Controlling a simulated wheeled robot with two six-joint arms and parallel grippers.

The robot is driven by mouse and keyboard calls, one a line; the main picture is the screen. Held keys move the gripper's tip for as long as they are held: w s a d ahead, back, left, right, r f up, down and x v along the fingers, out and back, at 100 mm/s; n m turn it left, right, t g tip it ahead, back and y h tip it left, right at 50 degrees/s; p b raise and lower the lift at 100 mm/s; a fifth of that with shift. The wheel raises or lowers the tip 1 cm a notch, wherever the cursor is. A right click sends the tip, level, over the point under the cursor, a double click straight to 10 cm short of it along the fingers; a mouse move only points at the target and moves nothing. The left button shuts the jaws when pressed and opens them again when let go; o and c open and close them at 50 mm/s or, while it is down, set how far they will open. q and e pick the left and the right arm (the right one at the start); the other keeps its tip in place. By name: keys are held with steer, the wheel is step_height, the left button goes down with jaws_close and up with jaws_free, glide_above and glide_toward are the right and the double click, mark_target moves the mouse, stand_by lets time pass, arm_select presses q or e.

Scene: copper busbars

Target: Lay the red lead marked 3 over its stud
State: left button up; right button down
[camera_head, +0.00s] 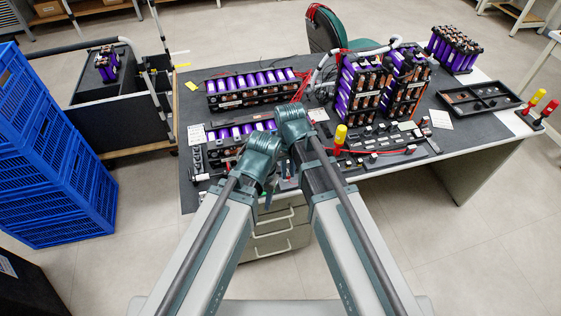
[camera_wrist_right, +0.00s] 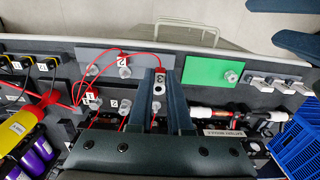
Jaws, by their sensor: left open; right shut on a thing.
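My right gripper (camera_wrist_right: 159,98) is shut on the red lead's end tag marked 3 (camera_wrist_right: 159,79), with a metal ring lug showing between the fingers in the right wrist view. The lug hangs in front of a grey plate (camera_wrist_right: 145,57). I cannot tell its height above the plate. Studs stand on this plate, one by the tag marked 2 (camera_wrist_right: 121,61). A green plate (camera_wrist_right: 205,71) with one stud (camera_wrist_right: 231,76) lies to the right. In the head view, my left gripper (camera_head: 268,194) is low by the table's front edge, its fingers small; the right gripper is mostly hidden.
Purple battery modules (camera_head: 252,90) stand on the dark table. Taller modules (camera_head: 375,88) stand at the right. A black tray (camera_head: 480,98) lies further right. Blue crates (camera_head: 55,160) are stacked at the left. Red wires loop left of the right gripper. A drawer unit (camera_head: 275,235) is below the front edge.

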step_height(320, 180, up, 3)
steer(key=p, duration=0.2)
steer(key=shift+f+p, duration=0.1)
steer(key=shift+p, duration=0.25)
steer(key=shift+f, duration=0.15)
steer(key=shift+w, duration=0.15)
steer(key=w, duration=0.2)
steer(key=w+a, duration=0.1)
steer(key=w, duration=0.3)
steer(key=shift+w+a, duration=0.1)
steer(key=shift+a, duration=0.3)
steer(key=shift+f, duration=0.1)
